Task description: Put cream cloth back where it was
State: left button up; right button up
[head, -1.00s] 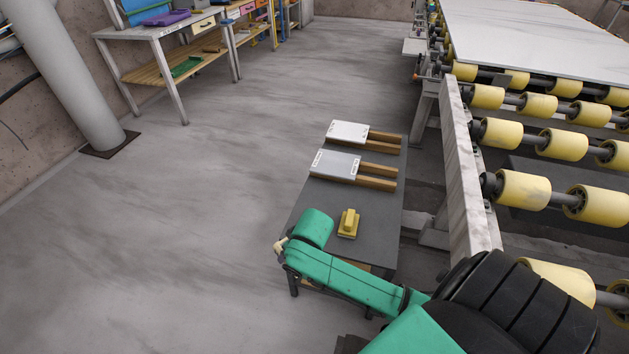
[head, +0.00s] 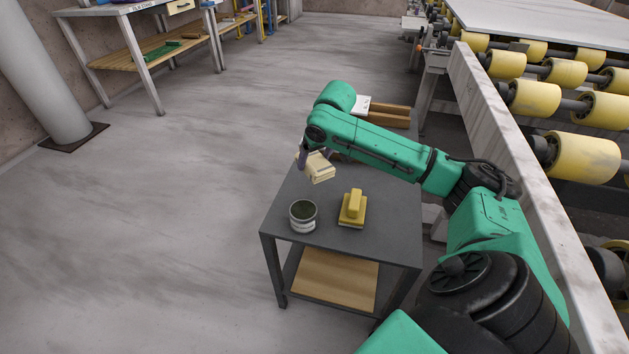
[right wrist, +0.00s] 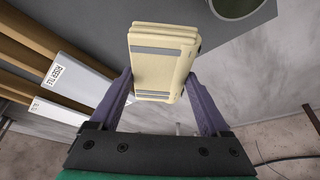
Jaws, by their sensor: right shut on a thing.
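The cream cloth (head: 319,168) is a folded block held above the left edge of the dark grey table (head: 390,240). My right gripper (head: 305,158) is shut on it. In the right wrist view the cloth (right wrist: 162,62) sits between the two purple fingers of the gripper (right wrist: 158,88), with the table corner behind it and pale floor below. The cloth is clear of the table top as far as I can tell. My left gripper is not in view.
An open tin (head: 303,215) and a yellow block-shaped tool (head: 352,208) stand on the table's near part. White labelled tiles (right wrist: 85,78) on wooden strips lie on the far part, mostly behind my arm. A roller conveyor (head: 580,160) runs along the right. Floor at left is clear.

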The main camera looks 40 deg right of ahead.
aim_at(312, 191)
notch_tip(312, 191, down, 10)
jog(key=shift+b, duration=1.1)
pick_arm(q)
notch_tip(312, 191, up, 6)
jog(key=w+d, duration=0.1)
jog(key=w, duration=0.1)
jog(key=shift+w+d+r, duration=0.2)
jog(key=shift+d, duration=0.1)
pick_arm(e)
jog(key=shift+r, duration=0.1)
jog(key=o, duration=1)
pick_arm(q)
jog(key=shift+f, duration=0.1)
